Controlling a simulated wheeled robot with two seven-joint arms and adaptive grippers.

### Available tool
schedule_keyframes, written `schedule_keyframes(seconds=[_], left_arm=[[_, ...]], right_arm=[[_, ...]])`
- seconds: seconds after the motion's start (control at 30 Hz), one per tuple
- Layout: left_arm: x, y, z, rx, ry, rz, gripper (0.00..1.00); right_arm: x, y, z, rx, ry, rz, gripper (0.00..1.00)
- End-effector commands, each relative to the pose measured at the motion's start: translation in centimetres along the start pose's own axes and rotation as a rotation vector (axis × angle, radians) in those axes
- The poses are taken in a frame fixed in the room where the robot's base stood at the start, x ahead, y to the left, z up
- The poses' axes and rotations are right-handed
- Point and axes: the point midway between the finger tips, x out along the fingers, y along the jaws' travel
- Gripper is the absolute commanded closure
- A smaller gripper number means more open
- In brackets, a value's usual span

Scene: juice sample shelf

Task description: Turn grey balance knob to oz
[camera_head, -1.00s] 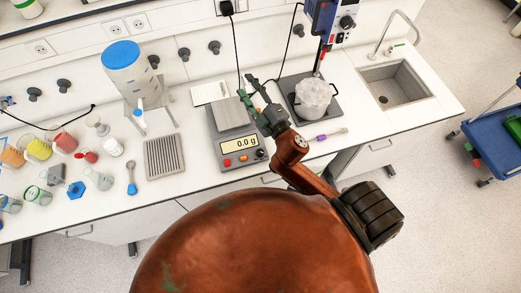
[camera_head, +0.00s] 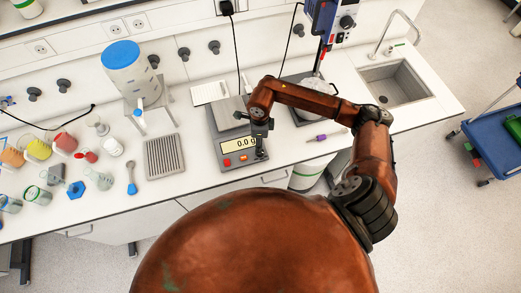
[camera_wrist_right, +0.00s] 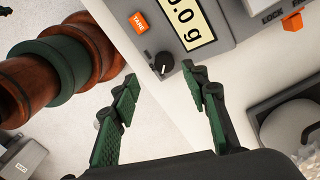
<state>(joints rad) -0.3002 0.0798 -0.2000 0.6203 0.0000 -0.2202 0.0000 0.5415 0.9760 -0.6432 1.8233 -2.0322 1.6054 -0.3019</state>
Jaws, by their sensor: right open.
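The balance (camera_head: 222,150) stands on the bench with a lit display, a steel pan, and red and orange buttons on its front panel. In the right wrist view its dark knob (camera_wrist_right: 163,62) sits at the panel corner near the orange TARE button (camera_wrist_right: 139,23). A white mark shows on the knob; no unit labels are readable around it. My right gripper (camera_wrist_right: 160,82) is open and empty, its green-padded fingertips on either side of the view just short of the knob. In the head view the right gripper (camera_head: 260,145) hangs over the panel's right end and hides the knob.
A beaker on a dark stirrer plate (camera_head: 306,119) stands right of the balance, partly behind my arm. A purple-handled tool (camera_head: 320,138) lies in front of it. A ribbed grey rack (camera_head: 163,157) is on the left. The sink (camera_head: 395,82) is at the far right.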

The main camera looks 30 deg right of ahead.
Motion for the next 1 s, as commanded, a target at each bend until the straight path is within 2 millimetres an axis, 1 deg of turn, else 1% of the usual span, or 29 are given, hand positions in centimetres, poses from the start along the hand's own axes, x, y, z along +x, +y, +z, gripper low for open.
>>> schedule_keyframes(seconds=[0.03,0.1,0.17,0.4,0.5,0.6,0.7,0.93,1.0], left_arm=[[-0.1,0.0,0.0,0.000,0.000,0.000,1.00],[-0.3,0.0,-0.1,0.000,0.001,0.000,1.00],[-0.5,0.0,-0.1,0.000,0.001,0.000,1.00],[-1.6,-0.1,-0.2,0.000,0.001,0.000,1.00],[-1.9,-0.1,-0.3,0.000,0.001,0.000,1.00],[-2.0,-0.1,-0.3,0.000,0.001,0.000,1.00],[-2.1,-0.1,-0.3,0.000,0.001,0.000,1.00],[-2.0,-0.1,-0.3,0.000,0.001,0.000,1.00],[-2.0,-0.1,-0.3,0.000,0.001,0.000,1.00]], right_arm=[[0.1,-0.4,-0.6,0.001,0.023,-0.009,0.58],[0.7,-0.5,-0.9,0.002,0.035,-0.011,0.58],[1.4,-0.5,-1.0,0.002,0.036,-0.010,0.58],[5.1,-0.4,-1.0,0.003,0.033,-0.008,0.58],[6.4,-0.5,-1.0,0.003,0.031,-0.008,0.58],[7.2,-0.5,-1.0,0.001,0.030,-0.010,0.58],[7.6,-0.6,-1.0,0.001,0.030,-0.011,0.58],[7.7,-0.5,-1.0,0.001,0.030,-0.011,0.58],[7.7,-0.5,-1.0,0.001,0.030,-0.011,0.63]])
